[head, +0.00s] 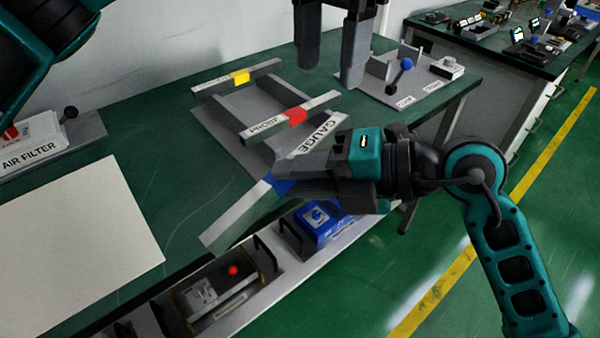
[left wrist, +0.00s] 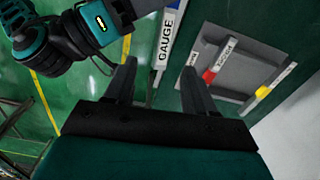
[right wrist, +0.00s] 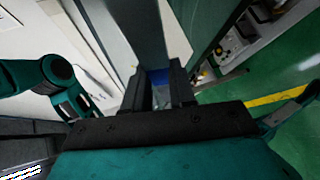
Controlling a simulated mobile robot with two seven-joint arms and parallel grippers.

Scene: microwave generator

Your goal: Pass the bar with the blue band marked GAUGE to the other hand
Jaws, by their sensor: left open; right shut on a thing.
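The GAUGE bar (head: 238,213) is a long pale bar with a blue band (head: 281,183) near its middle and a GAUGE label at its far end. My right gripper (head: 285,178) is shut on it at the blue band, in front of the rack; the band also shows between the fingers in the right wrist view (right wrist: 157,76). My left gripper (head: 330,76) is open and empty above the back of the table, apart from the bar. In the left wrist view, the label end of the bar (left wrist: 166,45) is beyond the open fingers (left wrist: 160,75).
A grey rack (head: 207,118) holds a red-banded bar (head: 318,105) and a yellow-banded bar (head: 265,71). A white sheet (head: 80,245) and AIR FILTER box (head: 28,140) are left.

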